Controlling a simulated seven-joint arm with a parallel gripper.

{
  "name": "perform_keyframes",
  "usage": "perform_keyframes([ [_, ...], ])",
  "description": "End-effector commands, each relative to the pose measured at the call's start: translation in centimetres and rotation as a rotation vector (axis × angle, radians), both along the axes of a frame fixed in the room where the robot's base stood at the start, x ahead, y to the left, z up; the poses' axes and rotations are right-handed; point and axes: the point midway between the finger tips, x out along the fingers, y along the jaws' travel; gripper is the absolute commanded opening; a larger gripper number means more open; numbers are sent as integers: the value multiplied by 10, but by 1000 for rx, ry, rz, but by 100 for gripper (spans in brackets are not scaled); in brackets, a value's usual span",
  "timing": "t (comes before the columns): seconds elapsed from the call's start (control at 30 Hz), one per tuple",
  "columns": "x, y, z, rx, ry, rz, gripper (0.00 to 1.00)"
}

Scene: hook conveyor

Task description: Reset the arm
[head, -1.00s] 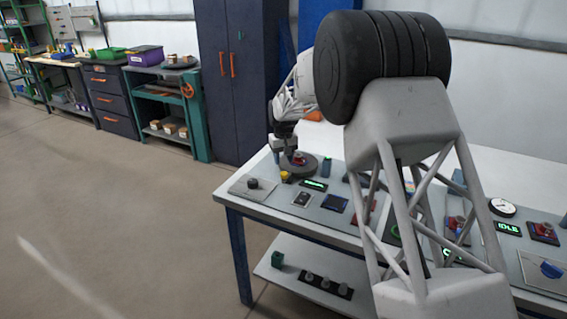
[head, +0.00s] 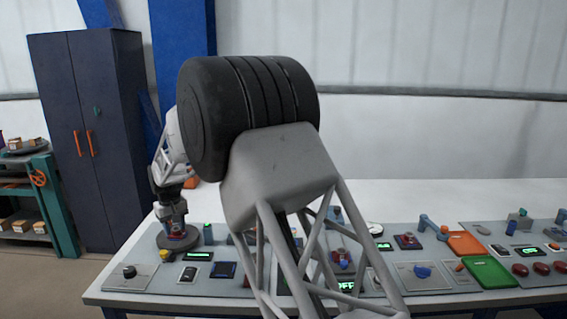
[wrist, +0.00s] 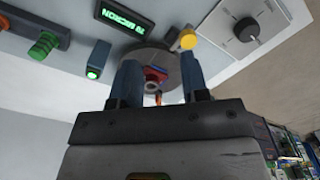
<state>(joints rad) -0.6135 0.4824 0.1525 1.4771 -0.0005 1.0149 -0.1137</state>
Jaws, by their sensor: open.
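My gripper (head: 174,222) is at the left end of the bench, pointing down over a round dark disc (head: 165,243). In the wrist view its two blue-grey fingers (wrist: 160,76) are apart. A small red and blue piece with a ring-shaped end (wrist: 154,77) shows between them, at the disc (wrist: 148,54). Whether the fingers touch this piece cannot be told. My large forearm hides part of the bench's middle in the head view.
Around the disc are a yellow button (wrist: 188,39), a black knob (wrist: 246,30), a lit green display (wrist: 125,17) and a green-lit post (wrist: 97,60). Orange (head: 466,243) and green (head: 489,272) trays lie to the right. A dark cabinet (head: 95,140) stands behind left.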

Motion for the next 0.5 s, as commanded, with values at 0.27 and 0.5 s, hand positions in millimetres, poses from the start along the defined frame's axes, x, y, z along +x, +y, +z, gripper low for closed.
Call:
perform_keyframes([
  [0.27, -16, -81, 53, 13, -21, -75, 41],
  [0.5, -38, -147, 90, 22, -37, -139, 41],
])
